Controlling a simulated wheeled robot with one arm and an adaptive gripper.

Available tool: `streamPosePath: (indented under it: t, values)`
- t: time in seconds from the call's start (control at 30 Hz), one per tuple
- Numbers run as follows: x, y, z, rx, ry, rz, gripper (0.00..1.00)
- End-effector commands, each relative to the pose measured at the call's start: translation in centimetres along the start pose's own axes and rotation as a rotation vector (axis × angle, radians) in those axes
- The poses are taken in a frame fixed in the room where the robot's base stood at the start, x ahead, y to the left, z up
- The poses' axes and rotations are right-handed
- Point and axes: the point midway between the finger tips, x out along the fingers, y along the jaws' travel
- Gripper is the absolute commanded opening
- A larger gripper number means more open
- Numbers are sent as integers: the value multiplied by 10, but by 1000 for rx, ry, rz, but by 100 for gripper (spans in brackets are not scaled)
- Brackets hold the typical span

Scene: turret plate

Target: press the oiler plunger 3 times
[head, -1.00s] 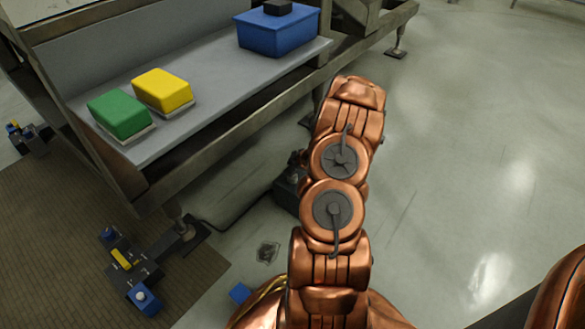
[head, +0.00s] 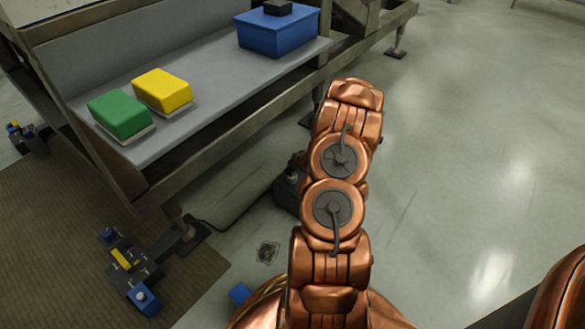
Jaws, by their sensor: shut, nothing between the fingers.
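A blue box (head: 277,36) with a small black block (head: 278,8) on top stands at the far end of the grey shelf. I cannot tell whether this is the oiler and its plunger. No other thing shows clearly as an oiler. My copper-coloured arm rises in the middle of the view and bends away from the camera at its top. My gripper does not show; it is hidden behind the arm or out of the picture. The arm's visible part is to the right of the shelf and below the blue box in the picture.
A yellow block (head: 162,90) and a green block (head: 119,115) sit on the grey shelf (head: 215,90). A floor unit with blue and yellow parts (head: 124,259) stands on the brown mat (head: 50,245). A dark object (head: 287,192) is left of my arm. Floor at right is clear.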

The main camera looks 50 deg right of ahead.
Motion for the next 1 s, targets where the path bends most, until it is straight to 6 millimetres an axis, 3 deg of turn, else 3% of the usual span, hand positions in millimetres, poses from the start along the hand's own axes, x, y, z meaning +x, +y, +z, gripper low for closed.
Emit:
streamPosePath:
  t: [1.0]
  values:
    - [6,-5,5,0,-1,-1,0]
